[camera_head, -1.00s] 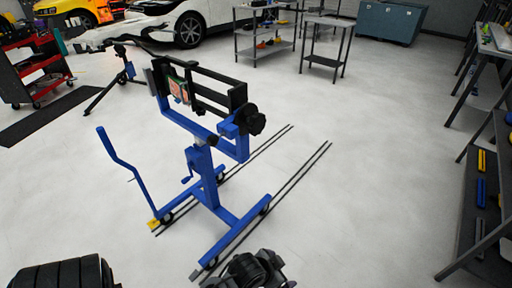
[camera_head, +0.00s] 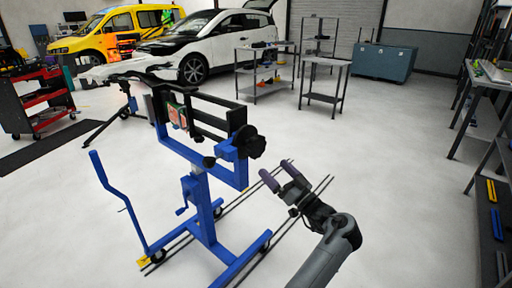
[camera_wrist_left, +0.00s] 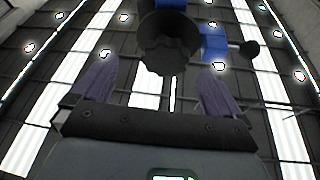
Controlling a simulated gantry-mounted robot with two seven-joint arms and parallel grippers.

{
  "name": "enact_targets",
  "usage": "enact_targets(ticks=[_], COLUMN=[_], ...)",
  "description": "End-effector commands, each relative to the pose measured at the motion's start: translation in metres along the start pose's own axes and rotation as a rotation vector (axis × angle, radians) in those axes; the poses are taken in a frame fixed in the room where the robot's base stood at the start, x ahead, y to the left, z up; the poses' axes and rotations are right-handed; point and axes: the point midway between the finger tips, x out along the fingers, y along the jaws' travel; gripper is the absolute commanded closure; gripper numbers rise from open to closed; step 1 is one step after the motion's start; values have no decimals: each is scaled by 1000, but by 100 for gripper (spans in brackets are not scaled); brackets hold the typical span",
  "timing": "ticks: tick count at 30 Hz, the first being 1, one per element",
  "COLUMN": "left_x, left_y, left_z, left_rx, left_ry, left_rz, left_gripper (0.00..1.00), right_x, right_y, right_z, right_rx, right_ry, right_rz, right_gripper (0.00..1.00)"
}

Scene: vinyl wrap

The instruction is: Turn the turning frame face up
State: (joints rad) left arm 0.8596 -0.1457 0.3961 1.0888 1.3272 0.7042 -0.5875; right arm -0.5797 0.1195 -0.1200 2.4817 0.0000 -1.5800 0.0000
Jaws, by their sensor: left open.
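The turning frame is a pair of black rails (camera_head: 212,104) on a blue wheeled stand (camera_head: 200,205). The rails stand on edge and hold a small green and red panel (camera_head: 176,114). A black knob (camera_head: 249,142) sits at the frame's right end. My left gripper (camera_head: 279,170) is open and empty, below and to the right of the knob and apart from it. In the left wrist view the dark knob (camera_wrist_left: 168,50) shows beyond and between the two spread purple fingers (camera_wrist_left: 157,90), with a blue part beside it. My right gripper is out of view.
A blue crank-shaped handle (camera_head: 118,205) rises at the stand's left. Dark rails (camera_head: 262,215) run along the floor. Grey shelves (camera_head: 265,75) and a small table (camera_head: 325,80) stand behind, with racks (camera_head: 492,130) at right. Open floor lies between.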

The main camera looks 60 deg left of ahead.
Motion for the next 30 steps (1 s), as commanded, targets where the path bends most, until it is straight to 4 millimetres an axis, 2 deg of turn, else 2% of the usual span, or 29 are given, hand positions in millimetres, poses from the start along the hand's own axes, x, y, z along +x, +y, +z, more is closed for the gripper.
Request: enact_targets(ticks=[3,8,21,30], left_x=[-1,10,77,102], left_y=[-5,-8,-11,-12], left_z=[-13,-17,-18,-20], left_rx=[39,52,48,48], left_ry=[18,27,27,26], left_rz=[-43,-61,-59,-57], left_gripper=[0,0,0,0], right_x=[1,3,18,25], right_y=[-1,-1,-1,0], right_z=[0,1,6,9], right_rx=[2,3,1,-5], right_ry=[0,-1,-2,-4], right_rz=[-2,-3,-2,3], right_gripper=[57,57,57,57])
